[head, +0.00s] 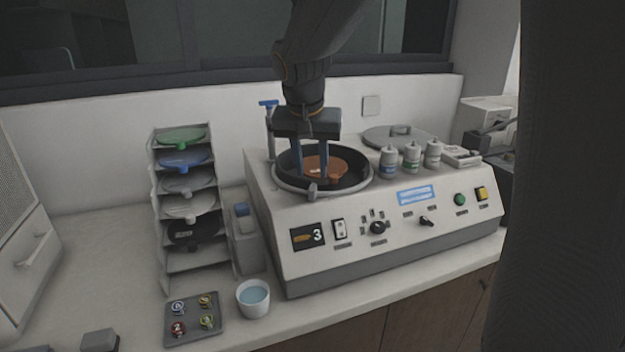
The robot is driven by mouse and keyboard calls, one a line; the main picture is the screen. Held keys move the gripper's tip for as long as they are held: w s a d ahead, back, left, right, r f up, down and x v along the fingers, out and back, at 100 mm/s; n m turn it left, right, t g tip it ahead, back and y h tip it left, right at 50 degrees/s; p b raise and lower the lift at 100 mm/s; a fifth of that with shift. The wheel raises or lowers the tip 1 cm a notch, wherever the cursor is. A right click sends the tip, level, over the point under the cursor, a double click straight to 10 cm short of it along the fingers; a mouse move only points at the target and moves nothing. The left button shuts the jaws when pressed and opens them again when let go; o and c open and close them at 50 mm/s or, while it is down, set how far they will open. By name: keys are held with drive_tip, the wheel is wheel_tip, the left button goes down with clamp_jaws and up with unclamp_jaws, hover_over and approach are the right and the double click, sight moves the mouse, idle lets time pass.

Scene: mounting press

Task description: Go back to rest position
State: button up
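My gripper (311,170) is at the end of my dark arm, pointing down over the round bowl of the press. Its two bluish fingers are spread apart and reach down into the bowl, over a brown disc (328,165). The left finger is near the left part of the disc and the right finger is near its middle. I see nothing clearly held between the fingers; whether the tips touch the disc cannot be told. The machine (400,235) is a light grey box with a sloped front panel, a display reading 3, knobs and coloured buttons.
A rack (165,262) with coloured discs stands left of the machine. A grey tray (192,338) with small round pieces and a white cup (240,300) of blue liquid lie in front. Several bottles (411,158) and a round lid (375,136) sit on the machine. A blue-topped tap (269,104) rises behind the bowl.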

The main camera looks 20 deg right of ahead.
drive_tip(key=shift+s+a+r, duration=0.15)
drive_tip(key=shift+s+r, duration=0.15)
drive_tip(key=shift+r, duration=0.35)
drive_tip(key=s+a+f+n+g+y+b, duration=0.1)
drive_tip(key=s+f+n, duration=0.4)
drive_tip(key=s+f, duration=1.2)
wheel_tip(320, 180, down, 2)
drive_tip(key=shift+s+a+f+n+g+y+b, duration=0.1)
drive_tip(key=shift+s+a+n+g+y+b, duration=0.1)
drive_tip(key=shift+s+n+g+y+b, duration=0.35)
drive_tip(key=shift+w+m+g, duration=0.25)
idle(1.1)
